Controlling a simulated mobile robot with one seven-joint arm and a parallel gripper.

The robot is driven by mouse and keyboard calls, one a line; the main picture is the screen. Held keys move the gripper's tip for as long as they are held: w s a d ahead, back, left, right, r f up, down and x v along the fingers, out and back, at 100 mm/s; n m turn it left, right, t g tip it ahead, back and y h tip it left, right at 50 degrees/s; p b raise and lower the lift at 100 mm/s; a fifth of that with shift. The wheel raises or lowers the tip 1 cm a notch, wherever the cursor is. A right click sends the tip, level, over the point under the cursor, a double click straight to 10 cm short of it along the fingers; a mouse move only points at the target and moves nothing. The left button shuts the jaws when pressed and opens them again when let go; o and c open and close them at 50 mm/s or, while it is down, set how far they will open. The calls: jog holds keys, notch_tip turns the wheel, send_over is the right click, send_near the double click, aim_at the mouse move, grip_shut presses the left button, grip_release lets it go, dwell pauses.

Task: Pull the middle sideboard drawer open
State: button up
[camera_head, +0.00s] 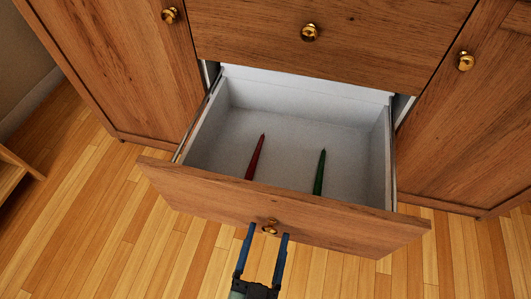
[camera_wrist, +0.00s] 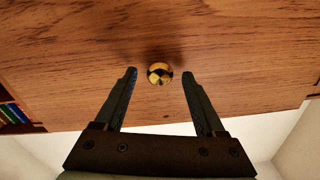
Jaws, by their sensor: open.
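The sideboard's wooden drawer (camera_head: 290,212) stands pulled well out, below a shut drawer front (camera_head: 345,45). Its white inside holds a red candle (camera_head: 256,157) and a green candle (camera_head: 319,172). Its round brass knob (camera_head: 270,226) sits at the middle of the front. My gripper (camera_head: 266,236) is open at the front of the drawer, its two fingers on either side of the knob. In the wrist view the knob (camera_wrist: 159,73) shows between the separated fingertips (camera_wrist: 160,73). I cannot tell whether a finger touches it.
Cupboard doors with brass knobs flank the drawer on the left (camera_head: 115,60) and right (camera_head: 475,130). Wooden floor (camera_head: 90,215) lies clear in front. A wooden piece (camera_head: 15,175) stands at the left edge. Books (camera_wrist: 14,114) show at the left in the wrist view.

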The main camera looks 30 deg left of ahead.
jog(key=shift+s, duration=0.1)
jog(key=p+v, duration=0.4)
jog(key=v, duration=0.8)
jog(key=shift+s, duration=0.4)
jog(key=shift+d, duration=0.15)
